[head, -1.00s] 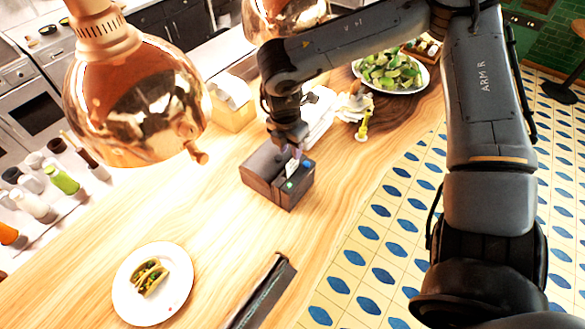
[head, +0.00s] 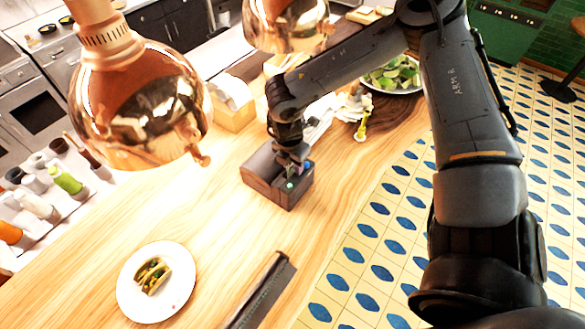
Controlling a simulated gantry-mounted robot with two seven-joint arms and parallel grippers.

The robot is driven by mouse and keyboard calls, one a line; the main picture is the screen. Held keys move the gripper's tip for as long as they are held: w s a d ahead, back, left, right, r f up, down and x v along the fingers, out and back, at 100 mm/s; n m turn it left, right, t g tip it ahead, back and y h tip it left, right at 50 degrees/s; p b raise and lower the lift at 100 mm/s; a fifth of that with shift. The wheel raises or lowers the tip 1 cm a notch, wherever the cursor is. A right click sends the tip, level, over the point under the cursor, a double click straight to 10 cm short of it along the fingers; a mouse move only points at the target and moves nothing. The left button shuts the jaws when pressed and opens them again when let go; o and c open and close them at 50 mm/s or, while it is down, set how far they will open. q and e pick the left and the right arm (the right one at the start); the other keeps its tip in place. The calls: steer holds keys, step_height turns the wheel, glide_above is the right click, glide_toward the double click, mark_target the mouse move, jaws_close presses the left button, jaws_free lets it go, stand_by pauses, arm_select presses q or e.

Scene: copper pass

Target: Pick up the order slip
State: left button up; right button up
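A dark brown box-shaped printer (head: 262,181) stands on the wooden counter, with small green and blue buttons on its front. My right gripper (head: 294,166) points down at the top of the printer, at its slot. The white order slip is hidden behind the gripper fingers, or too small to make out. The gap between the fingers is too small to tell whether they are open or shut on the slip. My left gripper is out of view.
Copper heat lamps (head: 140,105) hang over the counter (head: 215,235). A white plate with tacos (head: 128,297) lies at the front left, and a dark long holder (head: 262,292) lies at the front edge. A salad plate (head: 392,77) is behind. Counter around the printer's left is clear.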

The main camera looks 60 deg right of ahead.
jaws_close()
steer(key=shift+r, duration=0.2)
stand_by(0.3)
